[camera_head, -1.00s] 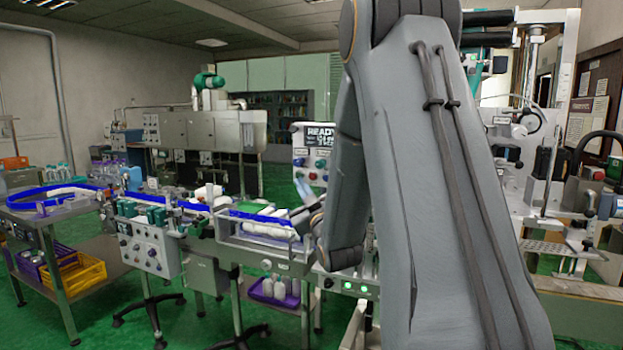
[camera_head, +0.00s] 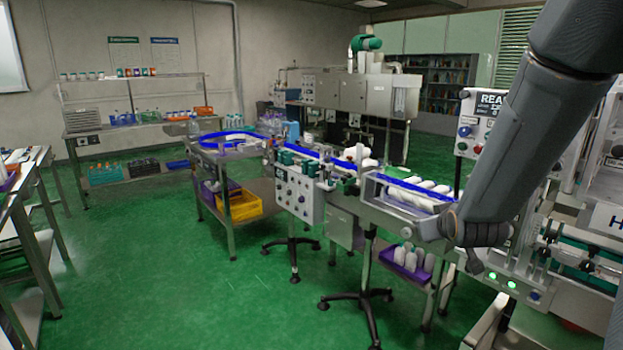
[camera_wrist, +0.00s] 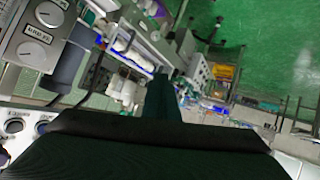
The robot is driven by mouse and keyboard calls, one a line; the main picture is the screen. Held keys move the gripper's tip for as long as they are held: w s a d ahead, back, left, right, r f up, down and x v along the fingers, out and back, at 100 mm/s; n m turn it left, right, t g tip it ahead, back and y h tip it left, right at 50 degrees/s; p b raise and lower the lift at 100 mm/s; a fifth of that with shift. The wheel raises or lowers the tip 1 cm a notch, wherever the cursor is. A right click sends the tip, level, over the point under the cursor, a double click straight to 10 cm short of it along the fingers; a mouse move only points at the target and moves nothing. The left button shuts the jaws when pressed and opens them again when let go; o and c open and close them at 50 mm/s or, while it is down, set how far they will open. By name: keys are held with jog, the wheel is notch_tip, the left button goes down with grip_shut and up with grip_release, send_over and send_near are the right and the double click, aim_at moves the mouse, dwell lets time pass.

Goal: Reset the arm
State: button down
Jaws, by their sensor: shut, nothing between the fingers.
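My arm (camera_head: 540,120) comes down from the upper right of the head view and bends at a joint beside the machine line. In the head view my gripper itself cannot be made out. In the wrist view my gripper (camera_wrist: 163,98) shows as a dark narrow shape pointing up from a broad dark body. It is shut and empty, with the machine line and the green floor blurred beyond it. White bottles (camera_head: 425,187) lie in the clear-walled trough at the right end of the blue-edged conveyor. They also show in the wrist view (camera_wrist: 125,50).
The conveyor machine (camera_head: 300,195) stands at the middle. A purple bin of bottles (camera_head: 405,262) sits below the trough. A yellow crate (camera_head: 245,205) is under the left table. A shelf rack (camera_head: 140,135) stands at the back left. Green floor (camera_head: 190,270) is clear at front left.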

jog(key=s+a+f+g, duration=0.3)
jog(key=s, duration=0.5)
jog(key=s+a+f+m+g+y, duration=0.1)
jog(key=s+a+f+g, duration=0.2)
jog(key=s, duration=0.6)
jog(key=s+a+f+g, duration=0.3)
jog(key=s+a+g, duration=0.1)
jog(key=s, duration=0.4)
jog(key=shift+s+a+m+g, duration=0.2)
jog(key=shift+s+m+g, duration=0.1)
jog(key=shift+g, duration=0.2)
jog(key=shift+w, duration=0.1)
